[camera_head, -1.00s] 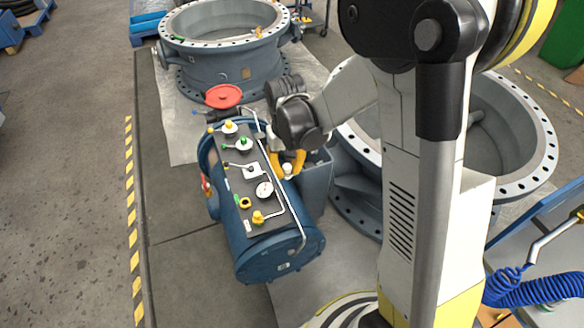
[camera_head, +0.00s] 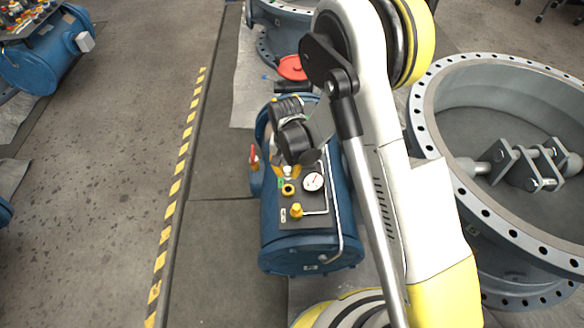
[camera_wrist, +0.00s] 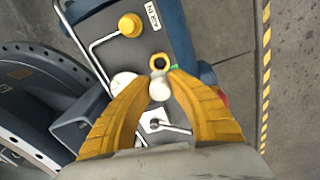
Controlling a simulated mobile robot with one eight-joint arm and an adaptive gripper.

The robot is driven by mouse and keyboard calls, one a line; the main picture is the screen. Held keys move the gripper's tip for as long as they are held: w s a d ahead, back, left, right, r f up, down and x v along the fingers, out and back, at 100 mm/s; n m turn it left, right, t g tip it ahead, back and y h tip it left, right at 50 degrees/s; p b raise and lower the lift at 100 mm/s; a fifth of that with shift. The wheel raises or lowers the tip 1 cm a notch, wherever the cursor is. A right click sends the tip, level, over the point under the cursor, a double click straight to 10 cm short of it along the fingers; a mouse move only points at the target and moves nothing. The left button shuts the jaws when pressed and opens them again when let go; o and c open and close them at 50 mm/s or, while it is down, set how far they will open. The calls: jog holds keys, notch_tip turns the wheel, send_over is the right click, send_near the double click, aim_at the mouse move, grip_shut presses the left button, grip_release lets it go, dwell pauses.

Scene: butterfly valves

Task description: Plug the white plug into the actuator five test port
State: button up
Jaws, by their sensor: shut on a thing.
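My gripper (camera_wrist: 160,84) is shut on the white plug (camera_wrist: 159,89), held between the tips of its yellow fingers. In the head view the plug (camera_head: 287,171) shows as a small pale spot above the actuator panel, just below my dark wrist. A yellow-ringed port with a dark opening (camera_wrist: 159,62) lies just beyond the plug in the wrist view. The same port (camera_head: 289,189) is on the panel of the blue cylindrical actuator (camera_head: 283,246) in the head view. The plug appears apart from the port; its height above the panel is unclear. No "five" marking is legible.
The panel carries a yellow fitting (camera_head: 296,211), a round white gauge (camera_head: 313,181) and metal pipes. A red-handled part (camera_head: 253,160) sticks out at left. A large flanged valve ring (camera_head: 441,90) stands at right.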

jog(key=b, duration=0.2)
send_over(288, 186)
jog(key=s, duration=0.1)
jog(key=f, duration=0.4)
jog(key=shift+s, duration=0.2)
jog(key=shift+f, duration=1.15)
jog(key=shift+f, duration=1.25)
dwell(1.7)
jog(key=o, duration=1.4)
jog(key=shift+r, duration=0.1)
jog(key=shift+r+p, duration=1.9)
jog(key=shift+r, duration=1.8)
